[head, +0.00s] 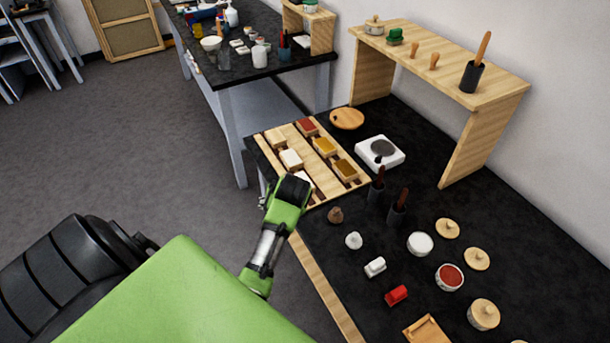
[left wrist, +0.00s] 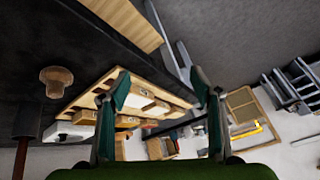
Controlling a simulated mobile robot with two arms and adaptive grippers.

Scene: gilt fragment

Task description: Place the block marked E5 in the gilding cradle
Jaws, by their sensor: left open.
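A wooden rack (head: 318,155) on the black bench holds several blocks: a pale wood block (head: 276,137), a white block (head: 291,159), a red block (head: 306,126), a yellow block (head: 325,145) and a brown-gold block (head: 345,169). No E5 marking is legible. My left gripper (head: 291,190) is over the rack's near edge in the head view, its fingers hidden. In the left wrist view my left gripper (left wrist: 160,78) is open and empty, with the rack (left wrist: 85,98) beyond its fingers. A wooden piece (head: 427,331) at the bottom may be the cradle; I cannot tell.
A white scale (head: 380,152) and dark brush pots (head: 397,210) stand right of the rack. A wooden shelf (head: 450,75) stands behind. Another cluttered table (head: 235,75) is at the back.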

